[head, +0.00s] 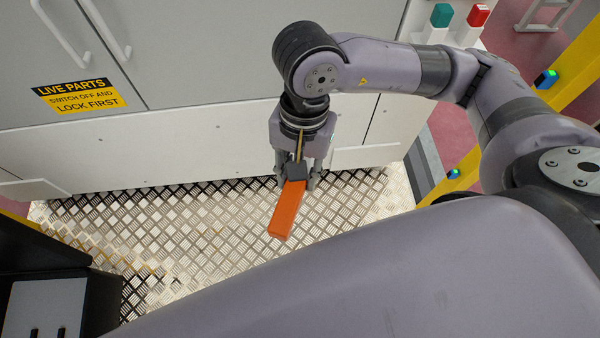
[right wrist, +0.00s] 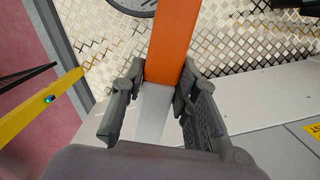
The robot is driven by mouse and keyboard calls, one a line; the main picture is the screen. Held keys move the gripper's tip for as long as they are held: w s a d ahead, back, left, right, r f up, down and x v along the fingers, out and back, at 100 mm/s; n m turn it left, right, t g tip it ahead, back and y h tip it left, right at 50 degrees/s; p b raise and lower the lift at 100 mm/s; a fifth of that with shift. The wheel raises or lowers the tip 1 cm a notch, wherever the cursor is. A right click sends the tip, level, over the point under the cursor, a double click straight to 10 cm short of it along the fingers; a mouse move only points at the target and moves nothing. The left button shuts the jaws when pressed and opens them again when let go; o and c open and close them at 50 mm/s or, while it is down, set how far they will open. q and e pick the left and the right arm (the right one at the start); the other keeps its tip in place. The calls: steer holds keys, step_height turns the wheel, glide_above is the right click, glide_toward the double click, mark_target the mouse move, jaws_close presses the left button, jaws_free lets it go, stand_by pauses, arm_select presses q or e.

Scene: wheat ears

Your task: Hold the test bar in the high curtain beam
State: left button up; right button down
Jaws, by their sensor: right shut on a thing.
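My right gripper (head: 298,180) is shut on the orange test bar (head: 287,212), gripping its grey end. The orange length points down and slightly left, over the metal floor plate. In the right wrist view, the bar (right wrist: 173,45) extends away between the two dark fingers of the gripper (right wrist: 160,90). A yellow post (head: 500,125) stands at the right of the head view, with an upper sensor block with a green light (head: 546,79) and a lower one (head: 453,174). The bar is well left of both blocks. My left gripper is not in view.
A grey cabinet (head: 200,60) with a live-parts warning sign (head: 80,96) stands behind the bar. A teal button (head: 441,15) and a red button (head: 478,14) are at top right. The tread-plate floor (head: 180,235) is clear; a black unit (head: 40,265) stands lower left.

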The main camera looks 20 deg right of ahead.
steer(key=w+d+b, duration=0.3)
steer(key=w+d, duration=0.1)
steer(key=w, duration=0.9)
steer(key=shift+s+d, duration=0.1)
stand_by(1.2)
steer(key=shift+s+a+b, duration=0.45)
steer(key=shift+s+a, duration=0.15)
steer(key=shift+s, duration=1.3)
steer(key=shift+s+a+b, duration=0.4)
steer(key=shift+s+a, duration=0.25)
steer(key=shift+s, duration=1.25)
steer(key=shift+s+a+b, duration=0.45)
steer(key=shift+s+a, duration=0.15)
steer(key=shift+s, duration=1.3)
